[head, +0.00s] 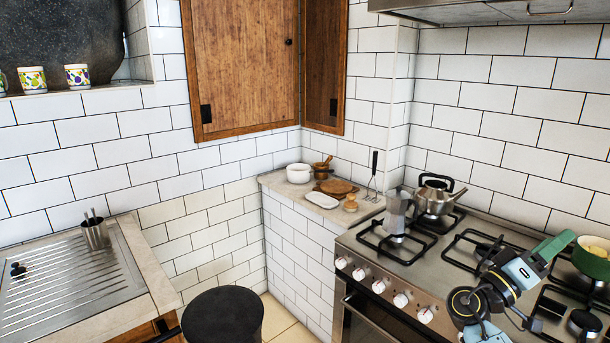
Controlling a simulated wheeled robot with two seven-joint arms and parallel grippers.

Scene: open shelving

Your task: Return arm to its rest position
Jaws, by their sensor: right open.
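My right gripper (537,260) is at the lower right, above the stove. Its teal and black arm comes in from the bottom edge and is bent. The gripper is open, and I see nothing held in it. It is left of a green pot (592,258) and right of the kettle (436,196); I cannot tell how far it is above the burners. My left gripper and left arm are not in view.
The stove (350,240) carries a moka pot (397,213). A counter (275,182) holds a white bowl (299,173) and wooden boards. A sink drainer (70,285) with a metal cup (95,233) is at left. A black round stool or bin (222,315) stands at the bottom.

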